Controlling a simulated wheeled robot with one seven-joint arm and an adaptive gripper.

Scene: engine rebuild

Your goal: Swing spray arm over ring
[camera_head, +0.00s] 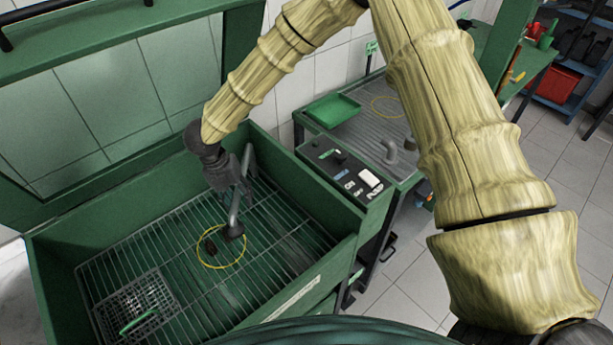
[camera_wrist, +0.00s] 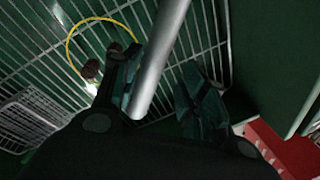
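The spray arm is a grey bent tube (camera_head: 235,208) hanging over the wire rack inside the green wash tub. Its dark nozzle end (camera_head: 233,231) appears, in the head view, over the upper right part of the yellow ring (camera_head: 221,267). The ring lies on the rack and also shows in the wrist view (camera_wrist: 70,42). My gripper (camera_head: 238,190) is at the tube. In the wrist view the tube (camera_wrist: 160,55) runs between the fingers of my gripper (camera_wrist: 162,72). The left finger is close to the tube; a gap shows at the right finger. Contact is unclear.
Small dark parts (camera_head: 210,246) lie within the ring. A wire basket (camera_head: 137,303) with a green handle sits at the rack's front left. The tub's lid (camera_head: 110,95) stands open behind. A control panel (camera_head: 345,167) and a bench with a green tray (camera_head: 333,110) are to the right.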

